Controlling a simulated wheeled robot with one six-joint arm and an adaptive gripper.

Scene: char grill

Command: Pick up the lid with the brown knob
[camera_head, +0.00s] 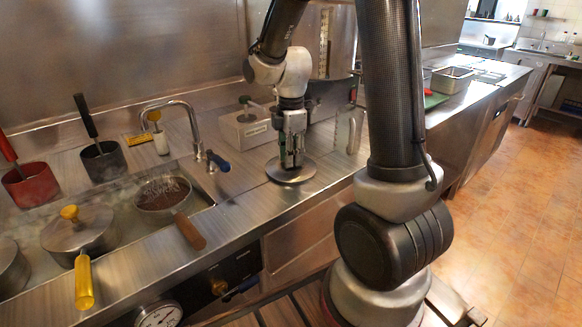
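A round flat metal lid (290,177) lies on the steel counter at the picture's middle, right of the sink. My gripper (291,160) points straight down over the lid's centre, with its fingertips low, close to the lid. The fingers cover the lid's knob, so I cannot see its colour or whether the fingers touch it. Whether the fingers are closed is too small to tell. The lid looks level and seems to rest on the counter.
A lidded pot with a yellow knob (79,233), a brown-handled pan (162,192) and the tap (184,122) are to the left. A steel box (246,128) stands just behind the lid. A clear upright container (349,130) is at its right.

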